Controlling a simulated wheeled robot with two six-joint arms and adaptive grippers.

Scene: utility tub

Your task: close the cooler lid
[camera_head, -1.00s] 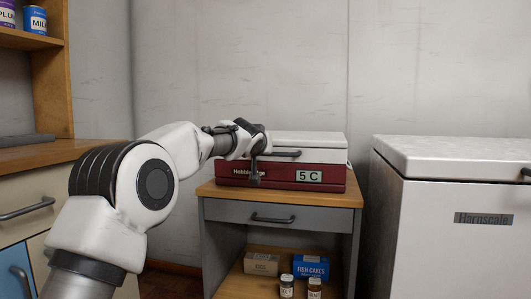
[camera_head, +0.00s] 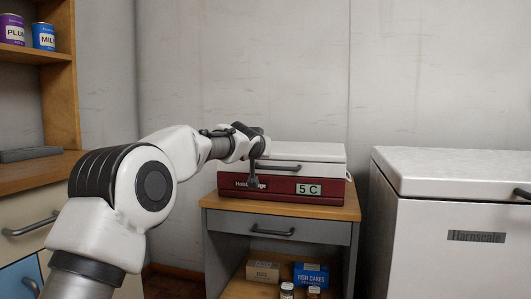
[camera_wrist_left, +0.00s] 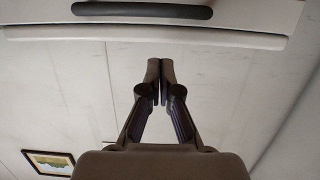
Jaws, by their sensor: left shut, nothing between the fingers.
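The cooler has a dark red base (camera_head: 280,192) with a "5 C" display and stands on a wooden-topped cabinet. Its white lid (camera_head: 315,152), with a dark handle (camera_head: 280,168) on the front, lies roughly flat over the base; I cannot tell if a small gap remains. A pale panel with a dark handle (camera_wrist_left: 142,10) crosses the top there, apart from the fingertips. My right gripper is out of view.
The cabinet (camera_head: 280,215) has a drawer and a lower shelf with boxes and jars. A white chest freezer (camera_head: 450,225) stands close on the right. A wooden shelf with cans (camera_head: 43,36) and a counter are on the left.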

